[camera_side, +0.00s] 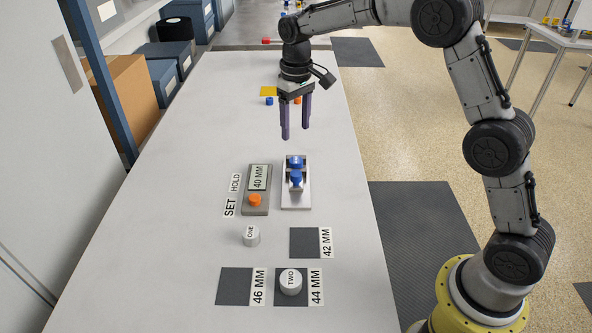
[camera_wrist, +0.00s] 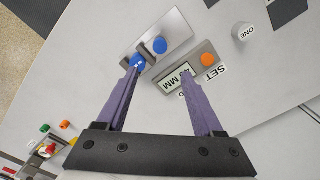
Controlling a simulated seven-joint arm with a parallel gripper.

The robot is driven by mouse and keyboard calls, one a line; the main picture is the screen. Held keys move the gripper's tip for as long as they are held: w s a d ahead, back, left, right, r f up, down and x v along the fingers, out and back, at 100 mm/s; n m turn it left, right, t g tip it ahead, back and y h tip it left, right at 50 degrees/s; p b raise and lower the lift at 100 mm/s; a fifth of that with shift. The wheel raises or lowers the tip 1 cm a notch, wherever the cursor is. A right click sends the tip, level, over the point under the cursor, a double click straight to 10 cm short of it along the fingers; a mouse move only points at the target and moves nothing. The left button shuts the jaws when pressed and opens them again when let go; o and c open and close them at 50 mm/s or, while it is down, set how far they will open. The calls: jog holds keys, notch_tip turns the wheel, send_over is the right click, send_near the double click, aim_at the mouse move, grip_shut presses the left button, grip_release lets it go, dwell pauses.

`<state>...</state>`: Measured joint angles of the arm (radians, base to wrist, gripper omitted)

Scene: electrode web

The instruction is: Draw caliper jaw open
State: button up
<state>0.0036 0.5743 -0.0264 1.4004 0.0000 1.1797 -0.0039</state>
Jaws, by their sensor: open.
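The caliper (camera_side: 297,201) is a white base plate with a dark jaw block and two blue parts. It lies in mid-table in the side view, and in the wrist view its plate (camera_wrist: 172,27) shows at top centre. One blue part (camera_wrist: 160,46) is a round knob; the other (camera_wrist: 137,63) carries small lettering. The gap between the jaws is too small to judge. My gripper (camera_side: 295,133) has two purple fingers, points down and hangs above and behind the caliper. In the wrist view my gripper (camera_wrist: 160,74) is open and empty, its left finger overlapping the lettered blue part in the picture.
A grey box (camera_side: 248,210) with a 40 MM display and an orange knob (camera_side: 255,200) stands left of the caliper, by SET and HOLD labels. Cylinder ONE (camera_side: 251,237) stands in front; cylinder TWO (camera_side: 290,283) is on the 44 MM pad. The 42 MM (camera_side: 304,243) and 46 MM (camera_side: 234,286) pads are bare.

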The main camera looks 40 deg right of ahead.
aim_at(296, 173)
notch_tip(296, 173, down, 14)
jog(key=shift+f, duration=0.25)
dwell(0.3)
grip_shut()
dwell(0.4)
dwell(1.0)
